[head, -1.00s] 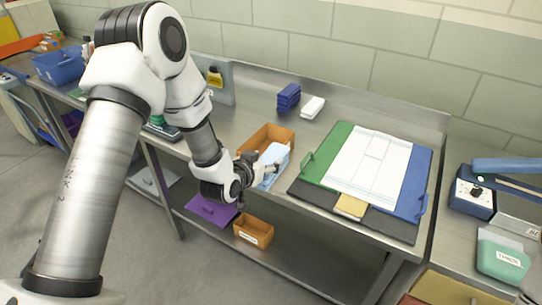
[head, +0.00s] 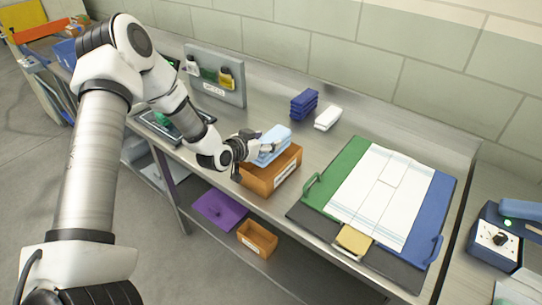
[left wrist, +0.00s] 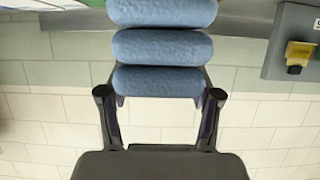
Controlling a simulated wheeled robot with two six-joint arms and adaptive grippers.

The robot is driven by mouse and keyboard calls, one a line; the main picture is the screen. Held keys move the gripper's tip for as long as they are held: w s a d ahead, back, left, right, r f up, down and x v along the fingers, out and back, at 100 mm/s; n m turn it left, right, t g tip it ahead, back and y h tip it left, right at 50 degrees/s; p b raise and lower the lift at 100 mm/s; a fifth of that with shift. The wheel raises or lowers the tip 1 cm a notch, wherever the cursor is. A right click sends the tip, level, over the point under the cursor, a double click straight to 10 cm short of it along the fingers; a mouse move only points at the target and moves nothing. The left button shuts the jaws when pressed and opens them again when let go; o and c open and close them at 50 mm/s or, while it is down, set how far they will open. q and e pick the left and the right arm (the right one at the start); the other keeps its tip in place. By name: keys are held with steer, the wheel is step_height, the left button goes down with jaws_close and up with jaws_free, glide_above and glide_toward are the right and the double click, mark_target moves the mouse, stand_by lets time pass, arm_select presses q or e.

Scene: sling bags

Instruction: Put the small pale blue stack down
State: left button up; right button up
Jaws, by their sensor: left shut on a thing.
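The small pale blue stack (head: 272,143) is in my left gripper (head: 262,149), at the orange-brown box on the steel table. In the left wrist view the stack (left wrist: 162,48) shows as puffy pale blue layers, with the fingers (left wrist: 160,105) on either side of the lowest visible one. My left gripper is shut on it. In the head view the stack appears over the opening of the orange-brown box (head: 272,178), and I cannot tell whether it touches the box. My right gripper is not in view.
A dark blue stack (head: 304,103) and a white block (head: 328,118) stand behind the box. A green and blue board with a white cloth (head: 380,195) lies to the right. A grey panel with bottles (head: 215,75) stands at the back left. A purple tray (head: 219,208) and another orange-brown box (head: 257,238) are on the lower shelf.

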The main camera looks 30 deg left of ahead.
arm_select(q)
steer(key=f, duration=0.5)
steer(key=shift+w+f+p, duration=0.3)
steer(key=shift+f+p, duration=0.1)
steer(key=shift+w+f, duration=0.1)
steer(key=shift+s, duration=0.4)
steer(key=shift+w+f+b, duration=0.25)
steer(key=shift+f+b, duration=0.3)
steer(key=shift+b, duration=0.1)
steer(key=o, duration=1.3)
steer(key=shift+s+r, duration=0.15)
